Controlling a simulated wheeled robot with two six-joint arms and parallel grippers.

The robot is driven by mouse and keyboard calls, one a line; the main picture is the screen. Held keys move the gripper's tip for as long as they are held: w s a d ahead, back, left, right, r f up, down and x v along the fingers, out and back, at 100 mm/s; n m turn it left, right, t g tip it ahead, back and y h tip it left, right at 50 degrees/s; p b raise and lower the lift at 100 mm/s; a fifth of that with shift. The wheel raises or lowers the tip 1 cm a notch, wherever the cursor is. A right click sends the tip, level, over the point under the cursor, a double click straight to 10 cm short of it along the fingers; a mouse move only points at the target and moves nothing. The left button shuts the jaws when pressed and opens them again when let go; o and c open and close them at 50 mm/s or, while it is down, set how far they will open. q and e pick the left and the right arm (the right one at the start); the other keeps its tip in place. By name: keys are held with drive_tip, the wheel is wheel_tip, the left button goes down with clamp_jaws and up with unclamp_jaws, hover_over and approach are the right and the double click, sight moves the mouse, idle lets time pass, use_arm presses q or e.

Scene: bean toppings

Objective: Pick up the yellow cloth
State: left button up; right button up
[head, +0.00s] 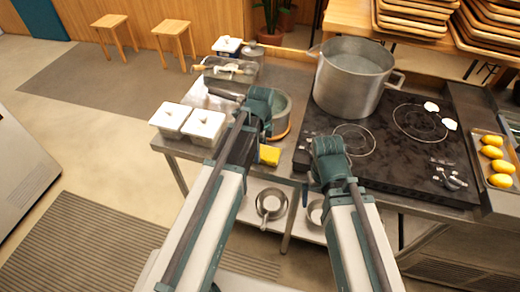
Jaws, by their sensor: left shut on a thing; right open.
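The yellow cloth (269,155) lies folded small at the front edge of the steel counter, below the small pot. My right gripper (304,161) is open and empty, just right of the cloth and apart from it, at the front left of the cooktop. My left gripper (226,94) is over the counter, up and to the left of the cloth. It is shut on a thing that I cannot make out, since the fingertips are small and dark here. My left forearm passes just left of the cloth.
A small pot (284,113) on a wooden board stands behind the cloth, partly hidden by my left wrist. A large pot (352,78) stands on the black cooktop (400,150). Two white-lidded containers (188,120) sit at left. A tray (484,178) holds several yellow things at right.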

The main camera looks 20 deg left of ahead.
sight(261, 150)
use_arm(q)
wheel_tip(261, 150, up, 10)
drive_tip(key=p, duration=0.9)
drive_tip(key=shift+f, duration=0.1)
drive_tip(key=o, duration=0.9)
drive_tip(key=c, duration=0.9)
